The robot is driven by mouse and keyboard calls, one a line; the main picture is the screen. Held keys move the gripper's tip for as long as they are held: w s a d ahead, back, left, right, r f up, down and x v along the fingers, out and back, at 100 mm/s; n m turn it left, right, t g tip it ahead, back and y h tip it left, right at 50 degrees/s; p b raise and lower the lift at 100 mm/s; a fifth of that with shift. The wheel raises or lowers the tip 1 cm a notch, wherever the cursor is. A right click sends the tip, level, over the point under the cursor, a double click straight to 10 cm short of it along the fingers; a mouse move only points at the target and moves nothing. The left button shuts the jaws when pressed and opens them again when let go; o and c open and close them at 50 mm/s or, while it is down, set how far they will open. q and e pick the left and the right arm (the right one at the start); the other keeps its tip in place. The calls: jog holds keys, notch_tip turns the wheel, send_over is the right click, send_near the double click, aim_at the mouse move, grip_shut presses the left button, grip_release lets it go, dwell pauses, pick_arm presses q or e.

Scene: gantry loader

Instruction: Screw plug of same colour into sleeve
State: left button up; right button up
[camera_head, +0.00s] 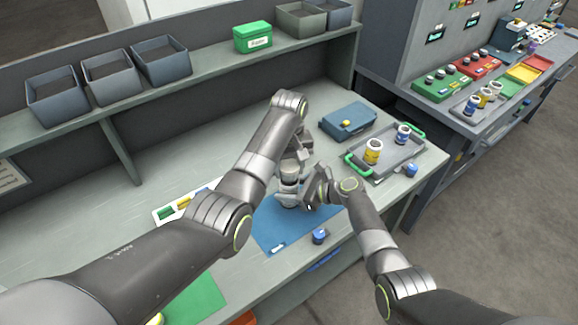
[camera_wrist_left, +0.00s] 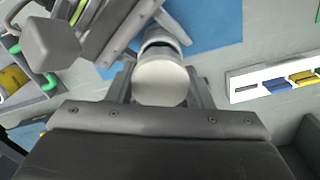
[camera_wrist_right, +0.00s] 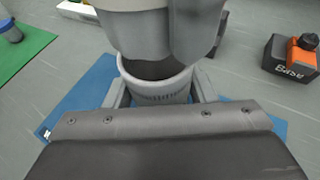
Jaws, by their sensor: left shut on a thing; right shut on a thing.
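A plug with a round off-white top (camera_wrist_left: 160,82) is held between the fingers of my left gripper (camera_head: 291,168), which is shut on it. A pale grey sleeve (camera_wrist_right: 157,88) stands mouth up between the fingers of my right gripper (camera_head: 306,196), which is shut on it. The sleeve is over the blue mat (camera_head: 270,228). The plug is directly above the sleeve, and part of the dark mouth shows below it in the right wrist view. I cannot tell whether the plug's lower end is inside the mouth.
A grey tray (camera_head: 386,165) with green handles holds a yellow-banded sleeve (camera_head: 373,151) and a blue-banded one (camera_head: 403,134). Blue plugs lie at the mat's front (camera_head: 320,236) and beside the tray (camera_head: 411,170). A blue case (camera_head: 348,120) stands behind. A white rack (camera_head: 166,216) lies left.

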pick_arm(q)
jog(key=shift+f, duration=0.5)
